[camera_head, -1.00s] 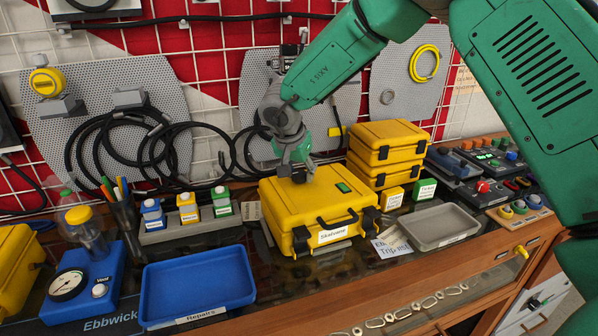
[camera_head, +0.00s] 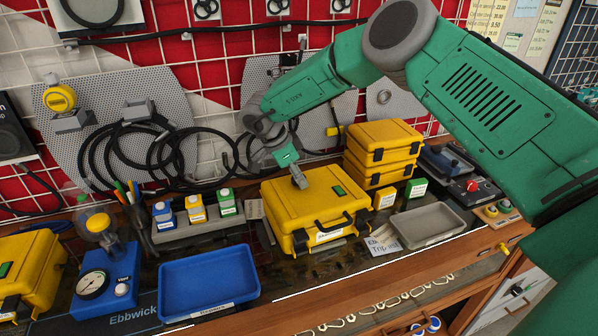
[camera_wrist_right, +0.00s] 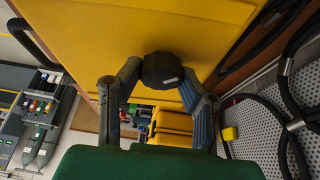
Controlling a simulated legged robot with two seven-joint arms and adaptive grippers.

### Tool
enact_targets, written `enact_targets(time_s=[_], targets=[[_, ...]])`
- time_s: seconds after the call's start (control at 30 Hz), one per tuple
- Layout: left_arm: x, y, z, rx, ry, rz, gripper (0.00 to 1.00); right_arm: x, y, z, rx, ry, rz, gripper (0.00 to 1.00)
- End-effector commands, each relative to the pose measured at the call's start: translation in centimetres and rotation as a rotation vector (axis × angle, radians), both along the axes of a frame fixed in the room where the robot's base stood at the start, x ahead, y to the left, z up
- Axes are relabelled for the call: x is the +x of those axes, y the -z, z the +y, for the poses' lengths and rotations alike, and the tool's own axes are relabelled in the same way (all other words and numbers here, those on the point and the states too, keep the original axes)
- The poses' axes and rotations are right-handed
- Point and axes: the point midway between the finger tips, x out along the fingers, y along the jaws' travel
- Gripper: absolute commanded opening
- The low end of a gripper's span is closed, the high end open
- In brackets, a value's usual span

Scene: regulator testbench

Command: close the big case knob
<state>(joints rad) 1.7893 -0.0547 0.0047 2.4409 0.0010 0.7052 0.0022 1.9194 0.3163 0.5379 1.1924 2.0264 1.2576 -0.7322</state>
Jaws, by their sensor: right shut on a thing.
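The big yellow case (camera_head: 300,208) lies closed on the bench, with a black handle, white label and small green patch. My right gripper (camera_head: 299,180) reaches down to the back part of its lid. In the right wrist view the case's yellow face (camera_wrist_right: 90,25) fills the top. There a dark, faceted knob (camera_wrist_right: 162,68) with a pale mark sits on that face. The right gripper's two fingers (camera_wrist_right: 158,80) are shut on the knob, one on each side. In the head view the knob is hidden by the gripper. My left gripper is not in view.
Stacked yellow cases (camera_head: 384,135) stand behind and right of the big case. A grey tray (camera_head: 428,240) is to its right, a blue tray (camera_head: 210,306) to its left. Small colour-capped bottles (camera_head: 196,206) stand at back left. Black cables hang on the wall behind.

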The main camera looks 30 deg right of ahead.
Motion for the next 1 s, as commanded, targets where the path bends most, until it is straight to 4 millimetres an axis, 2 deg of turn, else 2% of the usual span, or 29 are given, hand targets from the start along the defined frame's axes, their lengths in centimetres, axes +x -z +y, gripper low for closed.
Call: enact_targets(time_s=[0.6, 1.0], targets=[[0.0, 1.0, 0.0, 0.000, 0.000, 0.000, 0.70, 0.4, 0.1, 0.2, -0.015, 0.540, -0.003, 0.04], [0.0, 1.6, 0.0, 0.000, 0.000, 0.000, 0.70, 0.4, 0.0, 0.2, -0.023, 0.707, 0.001, 0.04]])
